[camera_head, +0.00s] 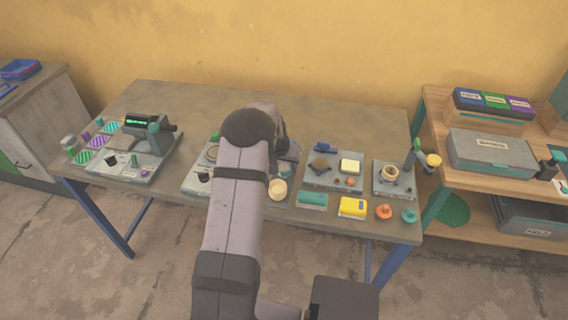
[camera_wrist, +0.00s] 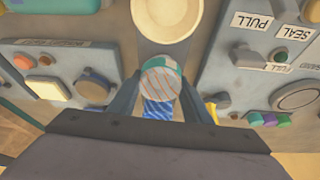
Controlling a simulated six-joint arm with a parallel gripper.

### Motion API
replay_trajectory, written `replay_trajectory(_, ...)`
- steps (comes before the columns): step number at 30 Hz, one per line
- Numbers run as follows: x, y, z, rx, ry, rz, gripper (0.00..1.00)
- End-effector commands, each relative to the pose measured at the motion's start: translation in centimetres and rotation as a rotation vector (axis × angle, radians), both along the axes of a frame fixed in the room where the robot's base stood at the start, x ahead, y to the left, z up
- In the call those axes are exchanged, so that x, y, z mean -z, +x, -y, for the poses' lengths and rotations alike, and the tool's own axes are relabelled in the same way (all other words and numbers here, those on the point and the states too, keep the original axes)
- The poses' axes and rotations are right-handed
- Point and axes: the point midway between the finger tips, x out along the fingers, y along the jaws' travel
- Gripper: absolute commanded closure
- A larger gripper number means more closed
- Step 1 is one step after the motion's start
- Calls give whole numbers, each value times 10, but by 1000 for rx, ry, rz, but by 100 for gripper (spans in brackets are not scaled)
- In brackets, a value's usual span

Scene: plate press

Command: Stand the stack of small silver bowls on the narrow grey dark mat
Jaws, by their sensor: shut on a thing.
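My gripper (camera_wrist: 160,88) is shut on a small round piece (camera_wrist: 160,78) with a striped, hatched top and some teal at its edge. A blue-and-white striped patch (camera_wrist: 158,112) shows just below it; I cannot tell whether it is part of the held piece. I cannot make out silver bowls in either view. A dark grey strip (camera_wrist: 150,35), perhaps the narrow mat, lies ahead of the gripper in the wrist view. A cream round thing (camera_wrist: 168,12) stands on it, and it also shows in the head view (camera_head: 277,189).
A panel with a white pad and orange button (camera_wrist: 38,60) flanks the gripper at left; a panel labelled PULL and SEAL (camera_wrist: 235,70) flanks it at right. The table's back is clear.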

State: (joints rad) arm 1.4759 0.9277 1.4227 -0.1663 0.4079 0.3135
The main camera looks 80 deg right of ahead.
Motion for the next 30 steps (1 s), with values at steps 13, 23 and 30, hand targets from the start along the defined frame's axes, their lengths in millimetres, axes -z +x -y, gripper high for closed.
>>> replay_trajectory(13,3,0,0,0,0,0,39)
replay_trajectory(23,3,0,0,0,0,0,37)
replay_trajectory(30,-8,0,-3,-1,0,0,37)
